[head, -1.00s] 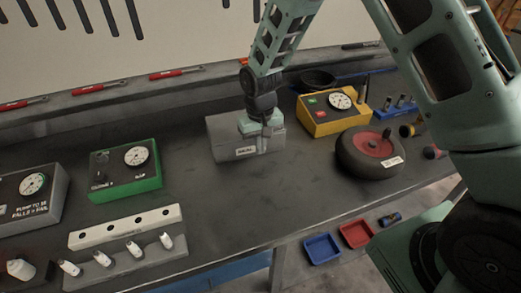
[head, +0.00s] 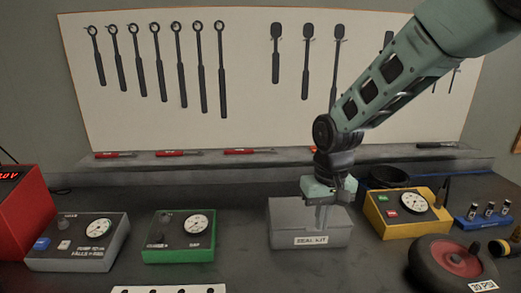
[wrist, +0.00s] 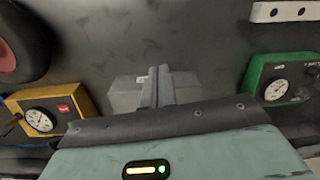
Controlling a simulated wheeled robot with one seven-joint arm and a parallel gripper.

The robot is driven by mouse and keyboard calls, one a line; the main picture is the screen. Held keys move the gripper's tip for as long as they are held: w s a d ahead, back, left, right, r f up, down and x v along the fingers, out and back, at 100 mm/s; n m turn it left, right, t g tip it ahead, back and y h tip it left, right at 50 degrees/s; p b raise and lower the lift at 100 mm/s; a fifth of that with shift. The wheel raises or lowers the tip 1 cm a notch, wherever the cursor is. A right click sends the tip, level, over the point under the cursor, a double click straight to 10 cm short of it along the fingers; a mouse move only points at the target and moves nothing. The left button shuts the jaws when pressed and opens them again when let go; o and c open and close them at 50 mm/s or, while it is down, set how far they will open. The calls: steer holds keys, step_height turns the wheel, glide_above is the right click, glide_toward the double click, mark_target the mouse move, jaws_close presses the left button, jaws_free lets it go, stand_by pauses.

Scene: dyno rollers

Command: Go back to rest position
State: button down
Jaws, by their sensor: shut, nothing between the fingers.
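My gripper (head: 325,217) hangs in front of and partly over the grey box labelled "SEAL KIT" (head: 290,229) on the dark workbench in the head view. Its fingers are together with nothing between them. In the wrist view the shut fingers (wrist: 158,88) point across the middle of the picture, and the grey box (wrist: 124,96) shows behind and beside them. Whether the fingertips touch the box cannot be told. My arm reaches in from the upper right, bent at the wrist above the box.
A green gauge box (head: 178,252) and a grey gauge box (head: 78,258) stand left. A yellow gauge box (head: 408,228) and a wheel (head: 430,265) stand right. A black bowl (head: 388,178) sits behind. Wrenches hang on the back panel (head: 260,80). Bare bench lies between the green and seal-kit boxes.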

steer(key=s+a+r+n, duration=0.1)
steer(key=s+n, duration=0.2)
steer(key=s, duration=0.9)
steer(key=s+a+r+n+b, duration=0.1)
steer(key=s+a+r+n, duration=0.1)
steer(key=s, duration=1.1)
steer(key=shift+s+a+n, duration=0.15)
steer(key=shift+s+n, duration=0.05)
steer(key=shift+n, duration=0.4)
